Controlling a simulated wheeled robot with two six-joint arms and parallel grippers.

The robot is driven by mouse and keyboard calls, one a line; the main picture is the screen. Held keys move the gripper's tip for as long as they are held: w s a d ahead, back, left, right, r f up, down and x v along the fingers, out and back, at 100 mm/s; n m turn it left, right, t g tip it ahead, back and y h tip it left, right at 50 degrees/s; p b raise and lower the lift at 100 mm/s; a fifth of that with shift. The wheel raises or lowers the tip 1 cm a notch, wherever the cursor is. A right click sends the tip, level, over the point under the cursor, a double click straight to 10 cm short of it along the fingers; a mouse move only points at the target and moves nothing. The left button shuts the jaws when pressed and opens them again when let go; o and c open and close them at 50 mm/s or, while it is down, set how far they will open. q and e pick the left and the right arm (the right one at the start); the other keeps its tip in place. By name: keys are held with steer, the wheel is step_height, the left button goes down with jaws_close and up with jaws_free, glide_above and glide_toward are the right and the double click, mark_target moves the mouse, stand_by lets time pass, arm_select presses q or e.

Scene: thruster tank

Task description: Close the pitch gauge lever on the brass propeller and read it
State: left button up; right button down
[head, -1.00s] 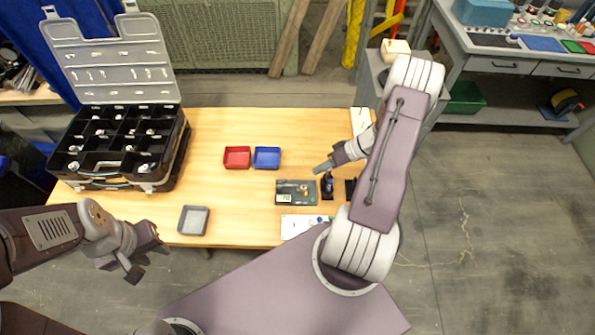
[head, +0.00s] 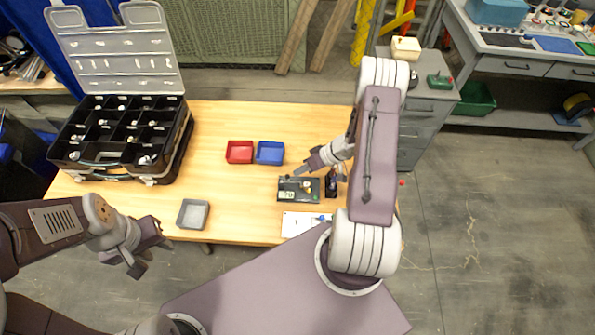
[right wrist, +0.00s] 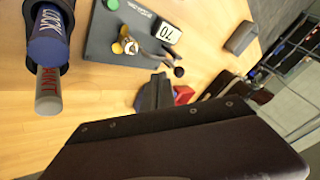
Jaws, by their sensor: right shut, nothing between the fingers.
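The pitch gauge (head: 313,196) is a flat dark box on the wooden table with a small light display. In the right wrist view the gauge (right wrist: 105,47) carries the small brass propeller (right wrist: 124,46), a display (right wrist: 168,33) with two digits, seen rotated, and a lever (right wrist: 178,71) with a dark round knob. I cannot tell whether the lever is fully closed. My right gripper (head: 299,172) is shut and empty at the gauge's far edge. Its tip (right wrist: 154,92) appears near the knob, contact unclear. My left gripper (head: 153,257) is open and empty off the table's front edge.
A dark holder (head: 331,187) with marker-like cylinders (right wrist: 48,45) stands right of the gauge. A white sheet (head: 298,224) lies in front. Red (head: 240,152) and blue (head: 270,153) trays sit behind, a grey tray (head: 193,214) front left, an open case (head: 120,145) far left.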

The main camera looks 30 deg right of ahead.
steer(key=shift+a, duration=0.45)
steer(key=shift+a+r, duration=0.1)
